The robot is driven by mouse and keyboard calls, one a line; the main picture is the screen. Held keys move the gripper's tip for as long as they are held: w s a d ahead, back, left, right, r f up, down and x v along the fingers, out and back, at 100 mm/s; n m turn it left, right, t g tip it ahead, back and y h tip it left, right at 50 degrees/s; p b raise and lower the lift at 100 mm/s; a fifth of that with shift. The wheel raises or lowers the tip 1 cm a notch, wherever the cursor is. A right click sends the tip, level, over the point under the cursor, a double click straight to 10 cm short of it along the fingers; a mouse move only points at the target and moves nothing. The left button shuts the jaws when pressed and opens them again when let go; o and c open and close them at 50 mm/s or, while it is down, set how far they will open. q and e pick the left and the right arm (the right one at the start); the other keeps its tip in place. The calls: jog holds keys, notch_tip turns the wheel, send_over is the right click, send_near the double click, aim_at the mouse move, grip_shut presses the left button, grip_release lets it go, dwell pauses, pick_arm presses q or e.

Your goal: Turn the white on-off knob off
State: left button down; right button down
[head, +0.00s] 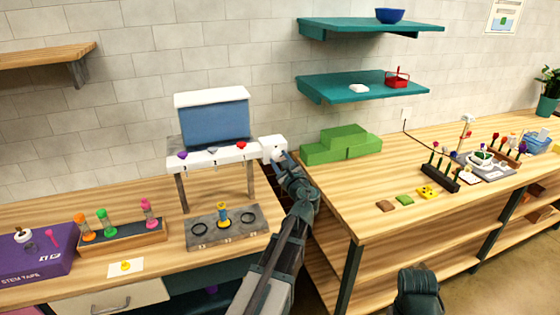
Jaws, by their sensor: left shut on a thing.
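A white box (268,143) is fixed at the right end of the white-topped stand, and the white on-off knob is on its front. My left gripper (279,158) reaches up from below and is shut on the knob, at the box's lower front. The fingers cover most of the knob, so I cannot tell which way it points. My right gripper is not in view; only a dark part of my right arm shows at the bottom right.
The stand (222,155) carries a blue panel and purple, grey and red pieces. Below it are a grey tray (241,238) with rings and a rack (98,240) of coloured items. Green blocks (342,144) lie right of the box. A gap separates the two benches.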

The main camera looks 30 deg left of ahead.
pick_arm(q)
jog(key=n, duration=0.6)
jog(key=shift+n, duration=0.3)
jog(key=n, duration=0.5)
jog(key=shift+n, duration=0.4)
jog(key=shift+c, duration=1.9)
grip_release()
jog(key=v, duration=1.4)
jog(key=shift+f, duration=0.1)
